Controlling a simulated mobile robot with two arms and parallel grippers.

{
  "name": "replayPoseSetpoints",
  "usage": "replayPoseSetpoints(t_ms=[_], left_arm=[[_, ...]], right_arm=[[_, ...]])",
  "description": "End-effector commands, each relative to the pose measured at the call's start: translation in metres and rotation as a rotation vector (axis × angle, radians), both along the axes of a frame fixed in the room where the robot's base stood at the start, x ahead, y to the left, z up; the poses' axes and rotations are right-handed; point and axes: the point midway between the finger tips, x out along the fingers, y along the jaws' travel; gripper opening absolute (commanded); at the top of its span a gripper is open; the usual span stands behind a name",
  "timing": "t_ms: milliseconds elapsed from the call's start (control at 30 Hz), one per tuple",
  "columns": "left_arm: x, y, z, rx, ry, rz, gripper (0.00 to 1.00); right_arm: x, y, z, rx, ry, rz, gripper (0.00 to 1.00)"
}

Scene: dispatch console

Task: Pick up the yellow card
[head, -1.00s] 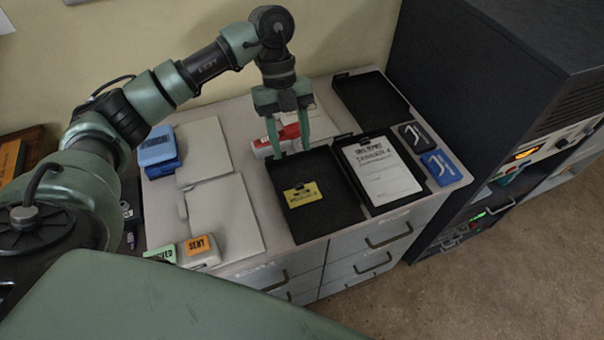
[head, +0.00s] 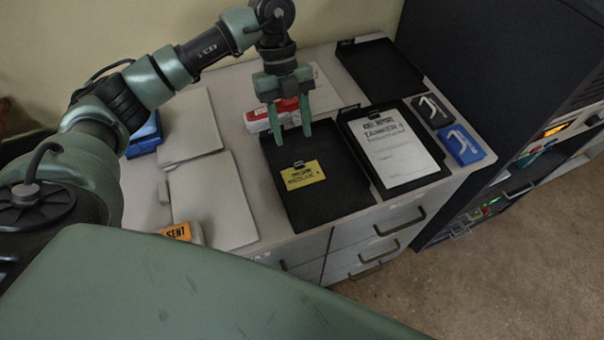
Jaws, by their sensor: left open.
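The yellow card (head: 302,176) lies in a black tray (head: 338,207) on the light cabinet top, with a small dark clip at its upper edge. It has dark print on it. My left gripper (head: 292,134) hangs above the far end of that tray, fingers pointing down. It is open and empty, a little beyond the card and apart from it. My right gripper is not in view.
A second black tray beside it holds a white printed sheet (head: 393,150). An empty black tray (head: 381,66) is behind. A red and white box (head: 258,119) stands behind the gripper. Grey folders (head: 212,200) lie left. Black and blue blocks (head: 460,145) sit right, near a dark rack (head: 500,60).

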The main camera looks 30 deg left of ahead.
Motion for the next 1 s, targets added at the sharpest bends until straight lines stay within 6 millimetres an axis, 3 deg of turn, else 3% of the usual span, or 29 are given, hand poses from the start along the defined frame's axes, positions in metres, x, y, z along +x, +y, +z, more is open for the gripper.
replayPoseSetpoints(t_ms=[500,767,933,1000], left_arm=[[-0.014,-0.018,-0.059,-0.001,0.001,0.000,0.47],[-0.015,-0.019,-0.064,-0.001,-0.001,-0.001,0.47],[-0.015,-0.019,-0.063,0.000,-0.002,-0.001,0.03],[-0.015,-0.019,-0.063,0.000,-0.001,0.000,0.00]], right_arm=[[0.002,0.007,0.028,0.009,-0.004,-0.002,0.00],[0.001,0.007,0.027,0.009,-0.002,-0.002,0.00],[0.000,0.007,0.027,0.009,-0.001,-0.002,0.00],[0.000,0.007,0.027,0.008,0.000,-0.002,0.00]])
